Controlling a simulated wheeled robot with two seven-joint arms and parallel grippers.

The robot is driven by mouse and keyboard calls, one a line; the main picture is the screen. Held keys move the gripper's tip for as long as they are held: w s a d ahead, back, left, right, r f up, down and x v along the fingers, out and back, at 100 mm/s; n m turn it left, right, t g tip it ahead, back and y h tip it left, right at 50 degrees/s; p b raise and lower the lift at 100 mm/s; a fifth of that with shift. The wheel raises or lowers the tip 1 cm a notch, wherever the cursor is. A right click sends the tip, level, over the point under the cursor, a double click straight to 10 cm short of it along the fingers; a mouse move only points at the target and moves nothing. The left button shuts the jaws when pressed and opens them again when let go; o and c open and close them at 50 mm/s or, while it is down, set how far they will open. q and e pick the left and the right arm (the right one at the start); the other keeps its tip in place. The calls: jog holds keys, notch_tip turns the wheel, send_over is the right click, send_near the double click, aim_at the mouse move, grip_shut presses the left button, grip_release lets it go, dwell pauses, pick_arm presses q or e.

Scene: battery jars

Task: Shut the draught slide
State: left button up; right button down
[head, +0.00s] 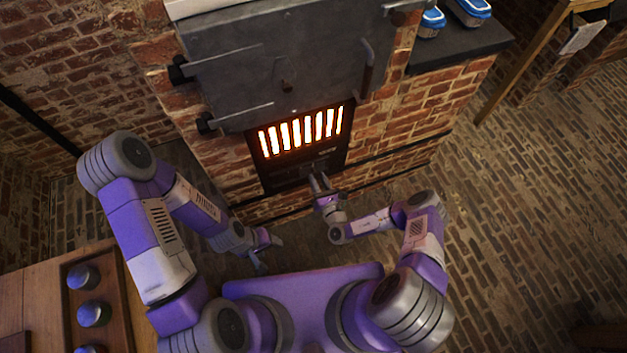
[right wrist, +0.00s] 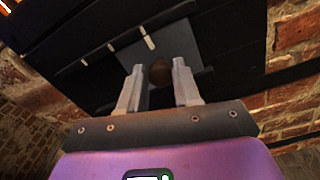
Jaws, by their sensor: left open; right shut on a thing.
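The draught slide (right wrist: 178,42) is a grey plate on the dark panel low on the brick stove front, below the glowing grate (head: 301,132). A round brown knob (right wrist: 159,72) stands out from it. My right gripper (head: 320,182) is at the panel; in the right wrist view its two fingers (right wrist: 160,88) are shut on the knob, one on each side. Pale slots show beside the plate, so the draught is at least partly uncovered. In the head view the slide is small and partly hidden by my gripper. My left gripper (head: 268,254) is open and empty, low and left of the stove's front.
A large grey metal door (head: 285,65) with hinges and a handle (head: 368,65) is above the grate. A wooden tray (head: 118,285) with several round-topped jars stands lower left. The brick floor at right is clear.

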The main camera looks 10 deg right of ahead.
jog(key=c, duration=0.9)
grip_release()
jog(key=shift+w+d, duration=0.1)
jog(key=shift+d, duration=0.3)
jog(key=shift+o, duration=0.6)
jog(key=shift+a, duration=0.1)
jog(key=p+v, duration=0.2)
jog(key=v, duration=0.5)
jog(key=shift+s, duration=0.35)
